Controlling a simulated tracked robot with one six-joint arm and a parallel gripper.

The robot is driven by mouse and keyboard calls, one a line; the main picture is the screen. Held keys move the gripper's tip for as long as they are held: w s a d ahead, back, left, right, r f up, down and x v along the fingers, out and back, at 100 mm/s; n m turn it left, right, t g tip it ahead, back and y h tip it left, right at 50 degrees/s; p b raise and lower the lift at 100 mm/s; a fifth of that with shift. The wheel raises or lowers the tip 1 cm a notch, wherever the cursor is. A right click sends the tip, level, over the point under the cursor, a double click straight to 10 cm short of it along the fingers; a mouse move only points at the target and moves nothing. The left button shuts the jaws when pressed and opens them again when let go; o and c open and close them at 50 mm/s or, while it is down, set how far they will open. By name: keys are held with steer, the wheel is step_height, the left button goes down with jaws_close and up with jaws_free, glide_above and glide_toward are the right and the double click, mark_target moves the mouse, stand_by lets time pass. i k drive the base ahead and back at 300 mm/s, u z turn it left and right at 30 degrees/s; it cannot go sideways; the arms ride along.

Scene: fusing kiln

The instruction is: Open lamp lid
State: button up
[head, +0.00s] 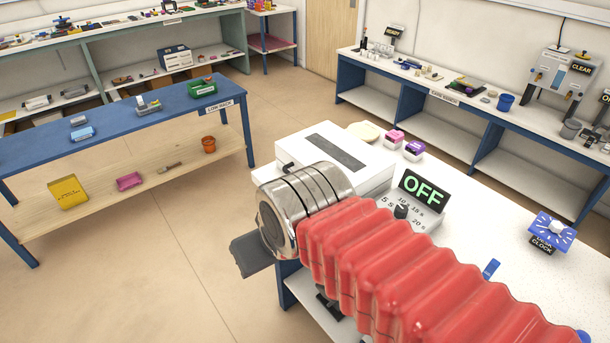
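A white box (372,181) with a long dark panel on its top stands at the near left of the white bench. It appears to be the lamp, and its top appears shut. A timer dial (401,211) with seconds marks and an OFF sign (423,189) stand at its right front. My arm in red bellows crosses the front of the bench. Its metal wrist covers the box's front left part. My gripper (251,256) shows only as a dark grey piece below the wrist, left of the bench edge and apart from the box. Whether it is open is hidden.
Pink (393,139) and purple (414,150) blocks and a pale round dish (364,131) sit behind the box. A blue rack (120,118) stands left across open floor. Another bench (440,85) stands behind.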

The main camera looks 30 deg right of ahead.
mark_target(366, 166)
steer(key=z, duration=0.7)
steer(key=k, duration=1.1)
steer(key=u, duration=0.75)
steer(key=i, duration=1)
steer(key=u, duration=0.05)
